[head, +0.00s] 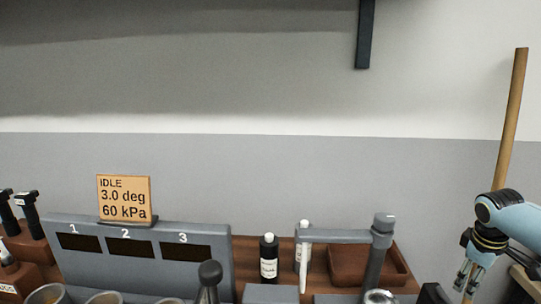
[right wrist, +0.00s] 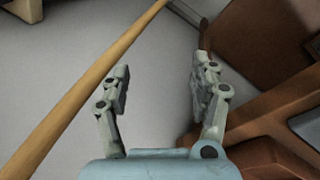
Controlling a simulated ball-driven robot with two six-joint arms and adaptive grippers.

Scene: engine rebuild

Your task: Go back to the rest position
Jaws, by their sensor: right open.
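My right gripper (head: 465,287) is at the right edge of the head view, pointing down on its light blue arm. The right wrist view shows the same gripper (right wrist: 162,80) with its two grey fingers apart and nothing between them. It hangs to the right of the bench, in front of the grey wall. My left gripper is in neither view.
A wooden pole (head: 514,110) leans behind my right gripper and crosses the right wrist view (right wrist: 85,90). The bench holds a numbered grey panel (head: 205,275), an orange sign (head: 125,198), a dark bottle (head: 268,258), a grey post with an arm (head: 376,260) and a brown tray (head: 345,280).

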